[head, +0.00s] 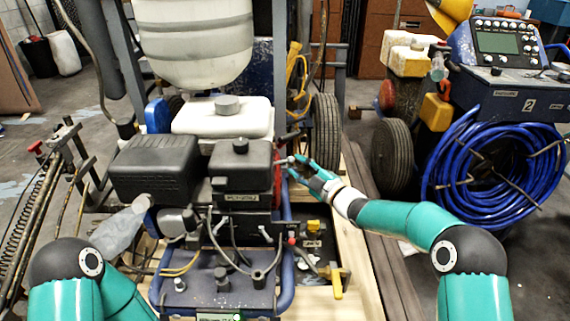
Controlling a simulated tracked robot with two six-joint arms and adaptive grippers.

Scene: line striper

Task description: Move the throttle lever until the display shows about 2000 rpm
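The engine (240,165) stands in the middle of the head view, with black covers and a white tank (222,117) behind. My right gripper (289,166) is at the engine's right side, close to a red part (277,172). A small lever-like part (286,136) shows just above the gripper. I cannot tell whether it is the throttle lever, or whether the gripper touches anything. The fingers are too small to read as open or shut. A small green-lit panel (220,317) is cut off at the bottom edge; no rpm figure is readable.
A blue hose coil (490,175) and a console with a screen (497,43) stand at the right. A blue frame rail (287,270), a red-knobbed lever (292,241) and a yellow-handled valve (337,282) lie below my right forearm. Springs and rods (40,205) crowd the left.

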